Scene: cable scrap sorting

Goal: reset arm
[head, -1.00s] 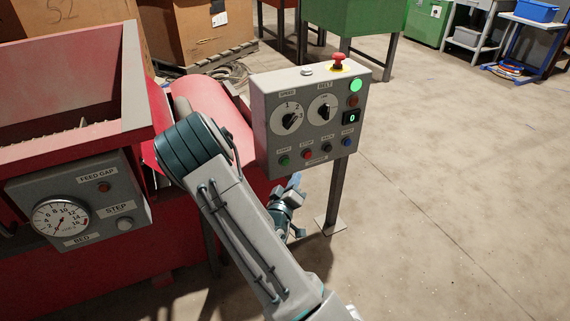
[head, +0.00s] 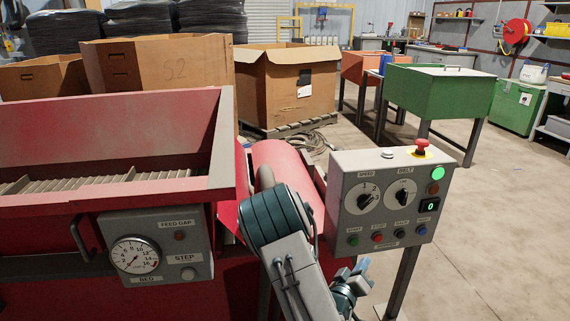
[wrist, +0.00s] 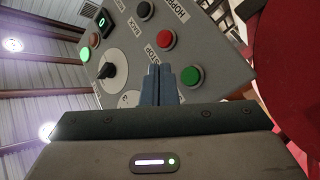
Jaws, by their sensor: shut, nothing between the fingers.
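My gripper (wrist: 160,72) is shut and empty, its two blue-grey fingers together in the wrist view. It points toward the grey control box, and I cannot tell the gap between them. In the head view my arm bends down in front of the red machine, and the gripper (head: 362,268) shows just below the control box (head: 345,190). The box carries two dials, a red emergency button (head: 421,146), a lit green lamp (head: 438,173), a small display reading 0, and a row of coloured buttons. In the wrist view the box (wrist: 205,60) is tilted, with a green button (wrist: 190,76) beside the fingertips.
The red machine (head: 110,130) with a feed gap gauge (head: 135,256) fills the left. A cardboard box (head: 290,85) on a pallet, a green bin (head: 440,95) and workbenches stand behind. The floor at the right is clear.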

